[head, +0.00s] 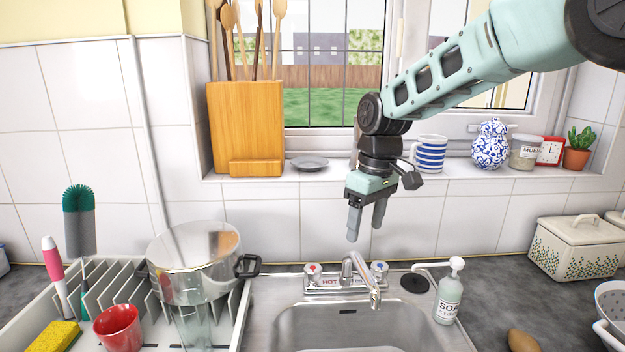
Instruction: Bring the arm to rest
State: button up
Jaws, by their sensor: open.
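My gripper (366,222) hangs at the end of my pale green arm, which reaches in from the upper right. Its two grey fingers point down and are apart, with nothing between them. It is above the faucet (362,276), in front of the white tiled wall. The sink (350,325) is below it and its basin looks empty in the part that shows.
A steel pot (196,268), red cup (119,328) and glass stand at the dish rack (100,285) on the left. A soap bottle (449,295) stands right of the faucet. The windowsill holds a wooden block (245,125), striped mug (430,155) and vase (491,146).

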jog(key=s+a, duration=0.3)
jog(key=s, duration=1.4)
jog(key=s+d+f, duration=0.2)
jog(key=s, duration=0.6)
jog(key=s+d+f, duration=0.2)
jog(key=s, duration=0.5)
jog(key=shift+s+d+f+m, duration=0.2)
jog(key=shift+s+f+m, duration=0.15)
jog(key=shift+m, duration=0.05)
